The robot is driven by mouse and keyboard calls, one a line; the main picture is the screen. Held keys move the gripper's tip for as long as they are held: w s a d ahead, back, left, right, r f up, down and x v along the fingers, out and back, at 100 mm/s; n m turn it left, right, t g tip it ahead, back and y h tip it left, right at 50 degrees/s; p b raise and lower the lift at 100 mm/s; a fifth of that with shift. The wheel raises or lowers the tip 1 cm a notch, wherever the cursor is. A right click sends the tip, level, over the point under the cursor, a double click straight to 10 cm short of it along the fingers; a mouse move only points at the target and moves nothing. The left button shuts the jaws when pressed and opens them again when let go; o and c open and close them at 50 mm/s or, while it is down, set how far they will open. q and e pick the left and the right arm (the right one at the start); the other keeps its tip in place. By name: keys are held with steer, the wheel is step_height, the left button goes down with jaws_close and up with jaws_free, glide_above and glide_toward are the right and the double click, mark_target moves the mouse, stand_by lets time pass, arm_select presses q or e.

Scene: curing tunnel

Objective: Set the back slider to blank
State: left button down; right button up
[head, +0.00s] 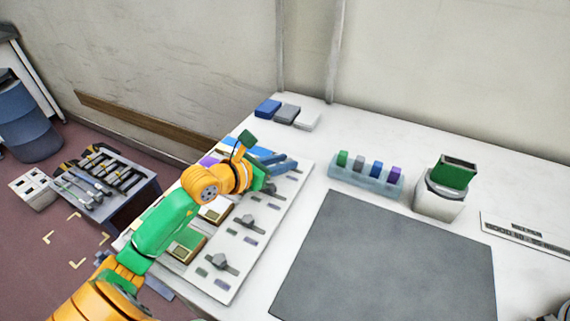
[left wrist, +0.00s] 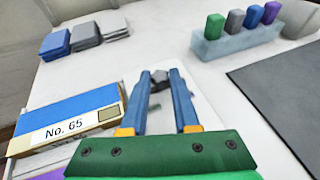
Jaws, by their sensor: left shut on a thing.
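A white slider panel (head: 233,279) lies along the left side of the white table. The middle slider (head: 250,221) and front slider (head: 220,263) have grey knobs, with small green and purple marks by their tracks. My left gripper (head: 287,164) is at the panel's far end, over the back slider. In the left wrist view its blue fingers (left wrist: 163,84) are shut on the back slider's grey knob (left wrist: 160,75). The fingers and arm hide most of the back track, so I cannot tell which mark the knob is at. My right gripper is not in view.
A box labelled No. 65 (left wrist: 66,124) stands close left of my fingers. Blue, grey and white blocks (head: 287,114) lie at the back. A pale blue rack (head: 364,184) holds several coloured pieces. A dark mat (head: 385,262) lies right of the panel.

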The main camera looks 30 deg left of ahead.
arm_select(q)
steer(key=c, duration=0.7)
jaws_free()
steer(key=shift+o, duration=0.2)
steer(key=shift+b+v, duration=0.6)
steer(key=shift+v, duration=2.9)
